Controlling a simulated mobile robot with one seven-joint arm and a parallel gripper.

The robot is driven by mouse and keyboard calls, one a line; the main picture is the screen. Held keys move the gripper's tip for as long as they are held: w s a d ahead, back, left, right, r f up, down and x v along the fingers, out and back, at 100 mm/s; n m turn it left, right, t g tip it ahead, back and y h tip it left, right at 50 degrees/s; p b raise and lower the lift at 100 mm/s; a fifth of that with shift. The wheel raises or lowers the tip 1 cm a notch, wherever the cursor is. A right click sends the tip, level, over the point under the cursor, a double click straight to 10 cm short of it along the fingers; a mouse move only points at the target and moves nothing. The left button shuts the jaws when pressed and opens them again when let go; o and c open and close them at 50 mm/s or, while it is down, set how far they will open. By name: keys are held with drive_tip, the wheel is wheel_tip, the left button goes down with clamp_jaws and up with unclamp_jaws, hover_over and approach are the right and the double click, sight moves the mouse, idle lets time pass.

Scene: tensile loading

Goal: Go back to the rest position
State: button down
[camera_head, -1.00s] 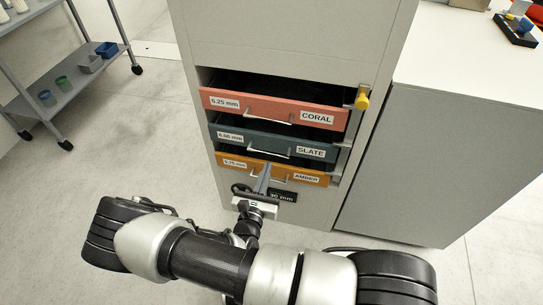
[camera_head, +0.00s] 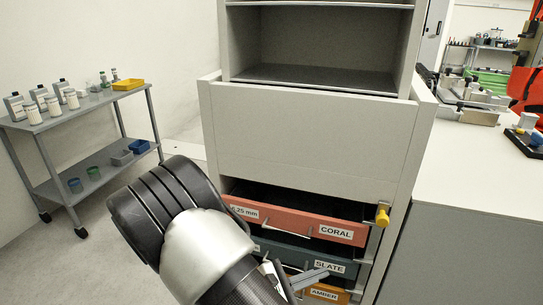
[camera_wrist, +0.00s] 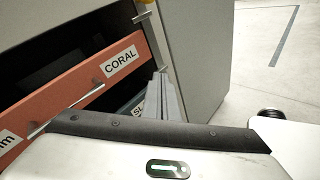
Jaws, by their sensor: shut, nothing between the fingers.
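My gripper (camera_head: 310,279) is low in the head view, in front of the drawer stack and partly hidden by my arm. Its fingers are together with nothing between them. They also show in the wrist view (camera_wrist: 163,97), pointing toward the drawers. The coral drawer (camera_head: 290,221) is on top, with the slate drawer (camera_head: 335,265) below it and the amber drawer (camera_head: 330,292) at the bottom edge. In the wrist view the coral drawer (camera_wrist: 80,92) is on the left, apart from the fingers as far as I can tell.
The cabinet (camera_head: 300,130) holds the drawers, with a yellow knob (camera_head: 382,215) at the right. A white counter (camera_head: 480,175) stands on the right. A grey shelf cart (camera_head: 95,180) with bottles and bins stands on the left. Floor shows between cart and cabinet.

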drive_tip(key=s+d+r+m+g+y, duration=0.35)
drive_tip(key=s+r+m+y, duration=0.2)
drive_tip(key=r+m, duration=0.2)
drive_tip(key=s+d+r+m+g+y, duration=0.2)
drive_tip(key=s+r+m+g+y, duration=0.2)
drive_tip(key=s+r+m, duration=0.4)
wheel_tip(320, 180, up, 30)
drive_tip(key=s+a+m+t+y+p, duration=0.1)
drive_tip(key=a+m+t+y+p, duration=0.2)
drive_tip(key=p, duration=1.6)
drive_tip(key=shift+s+f+t+y, duration=0.2)
drive_tip(key=shift+s+t+y, duration=0.25)
drive_tip(key=shift+t, duration=0.7)
drive_tip(key=shift+m, duration=0.25)
